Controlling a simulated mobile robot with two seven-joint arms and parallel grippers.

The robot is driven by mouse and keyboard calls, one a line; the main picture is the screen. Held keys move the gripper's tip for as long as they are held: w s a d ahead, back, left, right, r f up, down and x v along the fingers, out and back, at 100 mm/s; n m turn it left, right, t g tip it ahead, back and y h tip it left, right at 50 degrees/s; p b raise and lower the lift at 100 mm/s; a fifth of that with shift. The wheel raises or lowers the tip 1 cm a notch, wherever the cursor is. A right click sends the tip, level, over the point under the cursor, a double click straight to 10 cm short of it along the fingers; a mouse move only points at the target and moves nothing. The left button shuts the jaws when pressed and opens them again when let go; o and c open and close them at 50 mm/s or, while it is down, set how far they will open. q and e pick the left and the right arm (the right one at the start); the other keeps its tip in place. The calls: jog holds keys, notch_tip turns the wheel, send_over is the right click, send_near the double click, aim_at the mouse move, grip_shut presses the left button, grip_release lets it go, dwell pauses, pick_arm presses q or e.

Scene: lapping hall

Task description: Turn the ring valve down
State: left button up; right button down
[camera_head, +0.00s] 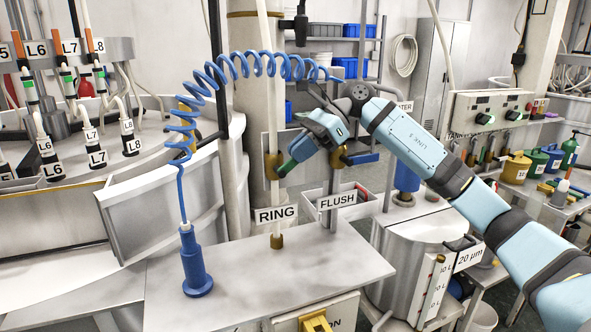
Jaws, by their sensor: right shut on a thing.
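The ring valve (272,165) is a brass body on the pale upright pipe above the RING label (276,214). My right gripper (296,155) reaches in from the right, just right of this valve. Its jaws are shut on a short piece with a dark and green end, which looks like the ring valve's handle (285,168). The handle slants, its dark end low and left beside the brass body. The gripper hides much of it and the exact grip. My left gripper is not in view.
The brass flush valve (341,157) is close behind my right gripper, above the FLUSH label (337,200). A coiled blue hose (205,82) arches over to a blue nozzle (196,265) standing on the bench (250,285). The bench front is mostly clear.

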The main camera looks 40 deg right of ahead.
jog(key=shift+d+f+y+b, duration=0.25)
jog(key=shift+f+y+b, duration=0.2)
jog(key=shift+b, duration=0.3)
pick_arm(q)
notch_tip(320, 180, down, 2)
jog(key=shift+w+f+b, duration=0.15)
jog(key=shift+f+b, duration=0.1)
jog(key=shift+b, duration=0.15)
pick_arm(e)
jog(key=shift+r+y, duration=0.1)
jog(key=shift+y, duration=0.25)
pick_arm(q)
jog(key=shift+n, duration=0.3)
pick_arm(e)
jog(key=shift+s+d, duration=0.1)
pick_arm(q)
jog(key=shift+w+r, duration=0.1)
pick_arm(e)
jog(key=c, duration=1.4)
grip_release()
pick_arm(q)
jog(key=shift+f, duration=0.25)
pick_arm(e)
jog(key=shift+o, duration=0.8)
